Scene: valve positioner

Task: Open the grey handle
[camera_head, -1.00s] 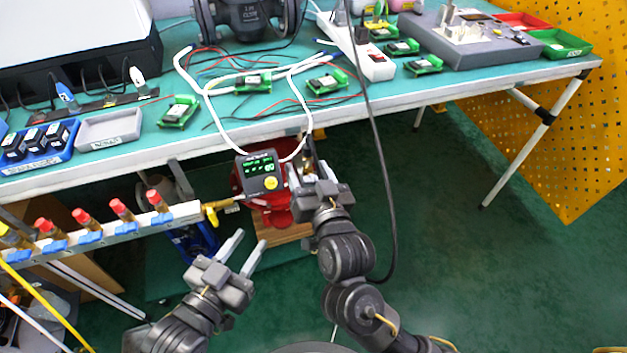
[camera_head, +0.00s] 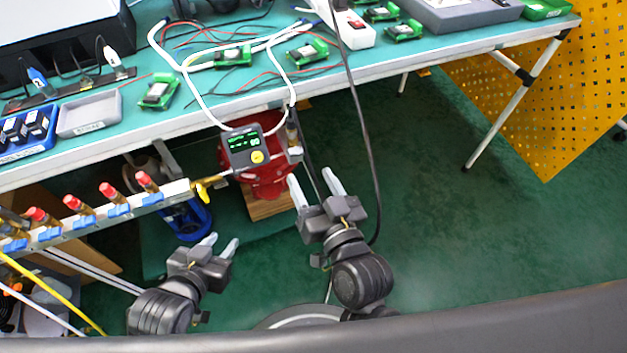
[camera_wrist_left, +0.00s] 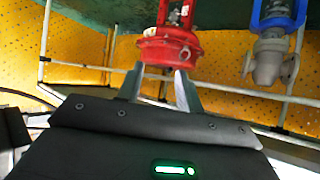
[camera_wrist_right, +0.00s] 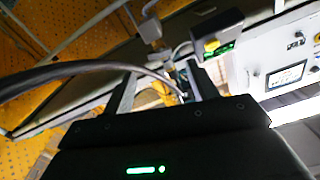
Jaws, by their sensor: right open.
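The valve positioner (camera_head: 245,147), a dark box with a green display and a yellow knob, sits on the red actuator (camera_head: 262,170) below the bench edge. A small grey part (camera_head: 294,155) shows at its right side; I cannot tell whether it is the grey handle. My right gripper (camera_head: 312,178) is open and empty, just below and right of that part, apart from it. The positioner also shows beyond its fingers in the right wrist view (camera_wrist_right: 215,35). My left gripper (camera_head: 221,243) is open and empty, lower left of the actuator, which the left wrist view shows (camera_wrist_left: 168,48).
A manifold (camera_head: 110,215) with red-capped fittings and blue handles runs along the left, with a yellow handle (camera_head: 203,190) at its end. A black cable (camera_head: 362,120) hangs close to my right gripper. The bench (camera_head: 330,85) is above. Open floor lies to the right.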

